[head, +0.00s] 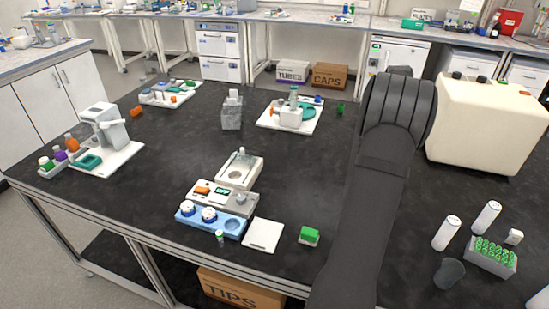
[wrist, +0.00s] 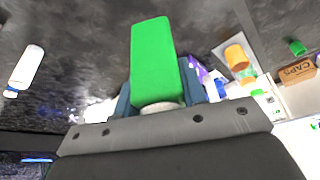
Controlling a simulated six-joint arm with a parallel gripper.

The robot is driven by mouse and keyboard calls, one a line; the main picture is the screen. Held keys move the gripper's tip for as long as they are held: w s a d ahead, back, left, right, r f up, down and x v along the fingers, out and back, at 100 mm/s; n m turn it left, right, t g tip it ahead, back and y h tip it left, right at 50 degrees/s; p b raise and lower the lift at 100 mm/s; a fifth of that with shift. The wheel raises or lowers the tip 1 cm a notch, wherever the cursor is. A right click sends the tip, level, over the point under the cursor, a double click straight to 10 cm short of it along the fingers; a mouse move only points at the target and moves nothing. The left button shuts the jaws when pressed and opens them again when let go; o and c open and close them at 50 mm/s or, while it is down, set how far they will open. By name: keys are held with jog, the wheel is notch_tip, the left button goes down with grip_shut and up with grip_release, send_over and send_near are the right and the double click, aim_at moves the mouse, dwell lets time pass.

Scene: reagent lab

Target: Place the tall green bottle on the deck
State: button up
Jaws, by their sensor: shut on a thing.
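The tall green bottle (wrist: 153,55) stands out large in the wrist view, with a pale round part at its lower end in the picture. My gripper (wrist: 156,84) is shut on it, a dark blue finger on either side. In the head view my dark arm hides the gripper and the held bottle. I cannot tell which surface is the deck; a white board (head: 272,124) with a white device and a teal round part stands at the back middle of the black bench. The bottle appears apart from the bench.
A cream container (head: 490,125) stands right of my arm. Two white bottles (head: 447,232), a dark cup (head: 449,273) and a green-capped tube rack (head: 490,257) are at right front. A balance (head: 238,172), blue tray (head: 184,219) and green block (head: 309,235) are at front middle.

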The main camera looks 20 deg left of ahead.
jog(key=s+a+n+y, duration=0.1)
jog(key=s+a+n, duration=0.15)
jog(key=a, duration=1.25)
jog(key=s+a+n+y, duration=0.15)
jog(key=a+n, duration=0.25)
jog(key=a, duration=1.2)
jog(key=s+a+n+y, duration=0.1)
jog(key=s+a+n, duration=0.15)
jog(key=a, duration=1.25)
jog(key=s+a+n+y, duration=0.1)
jog(key=s+a+n, duration=0.2)
jog(key=s+a, duration=0.75)
jog(key=s+a+n+y, duration=0.1)
jog(key=s+a+n, duration=0.2)
jog(key=s+a, duration=0.8)
jog(key=shift+n, duration=0.3)
jog(key=shift+s+a+f, duration=0.35)
jog(key=shift+a+f, duration=1.9)
jog(key=shift+f, duration=0.4)
jog(key=shift+s+a+f, duration=0.4)
jog(key=shift+a+f, duration=1.9)
jog(key=shift+f, duration=0.3)
jog(key=shift+s+a+f, duration=0.35)
jog(key=shift+a+f, duration=1.9)
jog(key=shift+f, duration=0.4)
